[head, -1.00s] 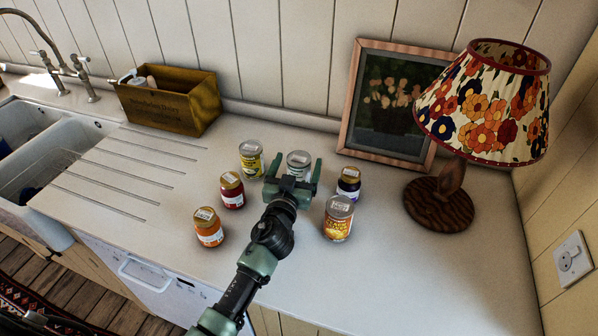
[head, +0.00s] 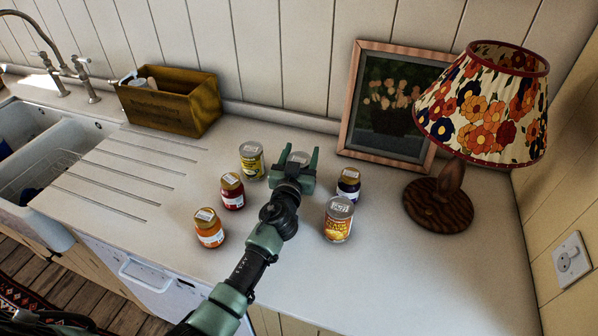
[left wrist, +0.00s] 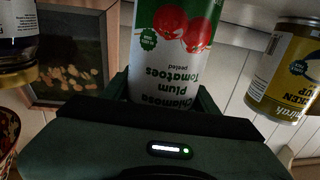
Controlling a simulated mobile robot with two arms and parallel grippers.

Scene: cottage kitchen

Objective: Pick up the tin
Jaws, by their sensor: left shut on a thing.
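The tin of plum tomatoes (head: 298,157) is mostly hidden behind my left gripper in the head view, with only part of its lid showing. In the left wrist view the tin (left wrist: 170,50) has a white and green label with red tomatoes, and it appears upside down in the picture. My left gripper (head: 299,155) is shut on the tin, one finger on each side. Its fingers also show beside the tin in the left wrist view. I cannot tell whether the tin is clear of the counter. My right gripper is not in view.
Close around stand a yellow-labelled can (head: 251,163), a red jar (head: 232,194), an orange jar (head: 209,231), a dark jar (head: 348,187) and an orange-labelled can (head: 338,222). A picture (head: 390,110) and lamp (head: 440,200) stand right, a wooden box (head: 165,103) left. The front right counter is clear.

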